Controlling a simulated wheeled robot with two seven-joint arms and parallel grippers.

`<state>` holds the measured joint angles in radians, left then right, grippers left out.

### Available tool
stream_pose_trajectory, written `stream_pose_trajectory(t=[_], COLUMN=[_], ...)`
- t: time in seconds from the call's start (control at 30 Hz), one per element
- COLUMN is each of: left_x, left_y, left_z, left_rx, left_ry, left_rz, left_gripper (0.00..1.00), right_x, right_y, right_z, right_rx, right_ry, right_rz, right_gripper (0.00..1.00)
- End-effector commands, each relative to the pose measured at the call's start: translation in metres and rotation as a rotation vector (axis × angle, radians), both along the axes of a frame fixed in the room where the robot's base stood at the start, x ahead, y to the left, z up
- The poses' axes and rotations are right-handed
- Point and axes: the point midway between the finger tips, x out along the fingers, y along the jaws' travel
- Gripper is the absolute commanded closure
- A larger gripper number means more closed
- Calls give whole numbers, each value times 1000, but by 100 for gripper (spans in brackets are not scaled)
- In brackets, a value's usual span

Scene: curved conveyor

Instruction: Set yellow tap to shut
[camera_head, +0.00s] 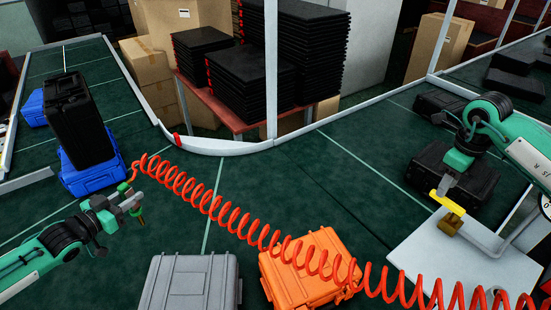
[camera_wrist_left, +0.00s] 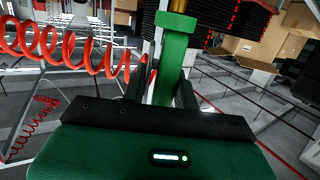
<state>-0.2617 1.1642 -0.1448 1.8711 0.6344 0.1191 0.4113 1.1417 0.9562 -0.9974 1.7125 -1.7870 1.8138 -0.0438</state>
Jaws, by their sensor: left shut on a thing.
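The yellow tap (camera_head: 451,204) has a flat yellow handle on a brass-coloured body, at the edge of a pale panel on the right. My right gripper (camera_head: 446,186) points down just above the handle; whether it touches it, and whether its fingers are open, is too small to tell. My left gripper (camera_head: 128,203) is shut on a green tool (camera_head: 139,211) at the end of the red coiled hose (camera_head: 255,231). In the left wrist view the green tool (camera_wrist_left: 174,62) stands between the fingers, with the coiled hose (camera_wrist_left: 75,45) to its left.
An orange case (camera_head: 302,270) and a grey case (camera_head: 190,283) lie at the front. A black case (camera_head: 76,120) stands on a blue case (camera_head: 90,172) at left. Another black case (camera_head: 468,188) lies behind my right gripper. The hose crosses the dark green conveyor (camera_head: 300,190).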

Motion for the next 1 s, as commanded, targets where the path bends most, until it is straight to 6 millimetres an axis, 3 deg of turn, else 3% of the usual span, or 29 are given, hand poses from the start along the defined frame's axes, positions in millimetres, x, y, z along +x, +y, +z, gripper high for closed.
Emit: stream_pose_trajectory(t=[0.03, 0.2, 0.57, 0.77, 1.0], left_x=[0, 0, 0, 0, 0], left_y=[0, 0, 0, 0, 0], left_z=[-6, -11, -12, -12, -12], left_rx=[1, 0, -1, 1, 0], left_ry=[-1, -2, -2, -1, -1], left_rz=[0, 0, 0, 0, 0], left_gripper=[83, 83, 83, 83, 83], right_x=[0, 1, 1, 1, 1], right_y=[2, 6, 8, 8, 7], right_z=[-11, -27, -31, -31, -31], right_rx=[0, 1, 1, 1, 1], right_ry=[0, 0, -1, -1, -1], right_rz=[1, 3, 3, 3, 3], right_gripper=[62, 62, 62, 97, 100])
